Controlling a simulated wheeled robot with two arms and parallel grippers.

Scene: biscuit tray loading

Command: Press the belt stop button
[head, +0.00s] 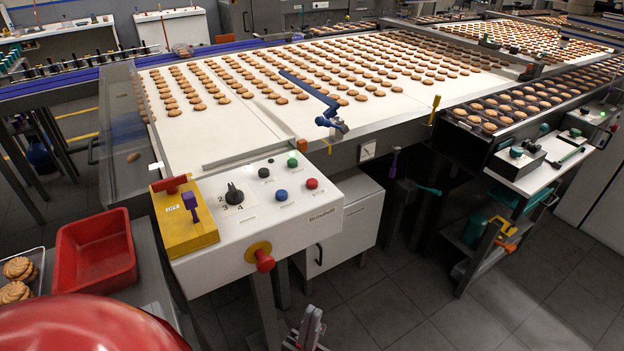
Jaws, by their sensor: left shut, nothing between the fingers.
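A white control box (240,240) stands at the front end of the belt. On its sloped top are a red button (312,183), a blue button (281,195), a green button (292,162), black buttons and a black rotary knob (233,194). A red mushroom button (265,261) on a yellow ring sticks out of the box's front face. I cannot read which one is labelled as the belt stop. My left gripper (309,326) is at the bottom edge, shut and empty, below and apart from the buttons. My right gripper is not in view.
A yellow box (187,228) with a purple key-like handle (190,202) sits at the panel's left. A red bin (95,250) and a large red dome (85,325) are at lower left. The wide belt (225,133) carries many biscuits.

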